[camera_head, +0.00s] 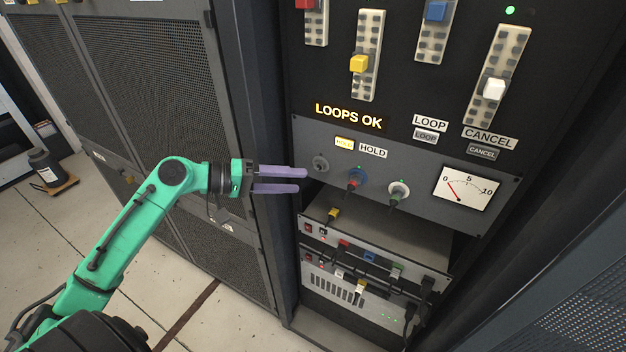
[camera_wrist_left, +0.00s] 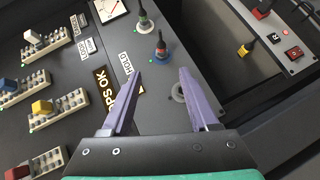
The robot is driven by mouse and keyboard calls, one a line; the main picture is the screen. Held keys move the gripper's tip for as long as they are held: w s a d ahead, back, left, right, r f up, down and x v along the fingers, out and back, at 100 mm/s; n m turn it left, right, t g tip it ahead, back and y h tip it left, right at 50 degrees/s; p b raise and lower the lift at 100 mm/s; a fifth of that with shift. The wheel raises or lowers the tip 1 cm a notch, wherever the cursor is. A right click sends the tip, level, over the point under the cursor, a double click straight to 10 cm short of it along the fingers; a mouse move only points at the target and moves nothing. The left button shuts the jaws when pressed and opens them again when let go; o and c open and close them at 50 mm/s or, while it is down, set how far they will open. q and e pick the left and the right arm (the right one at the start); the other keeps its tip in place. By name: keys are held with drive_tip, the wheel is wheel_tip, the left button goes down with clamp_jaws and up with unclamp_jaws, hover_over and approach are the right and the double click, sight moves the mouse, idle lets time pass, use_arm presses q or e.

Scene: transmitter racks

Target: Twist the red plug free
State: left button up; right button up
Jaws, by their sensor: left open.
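The red plug (camera_head: 353,184) has a red band and a dark body. It sits in the blue-ringed socket (camera_head: 358,174), the middle one of three on the grey panel. In the left wrist view the plug (camera_wrist_left: 160,43) stands in its blue ring just beyond the fingertips. My left gripper (camera_head: 302,180) has purple fingers. It is open and empty, to the left of the plug and apart from it, near the empty grey socket (camera_head: 320,164). In the wrist view, its fingertips (camera_wrist_left: 160,74) are spread. My right gripper is not in view.
A green plug (camera_head: 396,196) sits in a pale-ringed socket to the right. A gauge (camera_head: 464,188) is farther right. Sliders, including a yellow one (camera_head: 359,63), are above. Rack units with cables (camera_head: 370,257) stick out below. A mesh cabinet door (camera_head: 150,60) is at left.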

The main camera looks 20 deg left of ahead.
sight(353, 184)
use_arm(q)
drive_tip(key=p+x, duration=0.3)
drive_tip(key=x, duration=1)
drive_tip(key=shift+w+a+f, duration=0.15)
drive_tip(key=shift+a, duration=0.05)
drive_tip(key=shift+c, duration=0.3)
clamp_jaws()
drive_tip(key=n+t+h+b, duration=0.1)
drive_tip(key=b, duration=0.3)
drive_tip(key=f+n+h+b, duration=0.1)
drive_tip(key=h+b, duration=0.1)
drive_tip(key=b, duration=0.2)
drive_tip(key=shift+n+t, duration=0.4)
drive_tip(key=shift+r, duration=0.1)
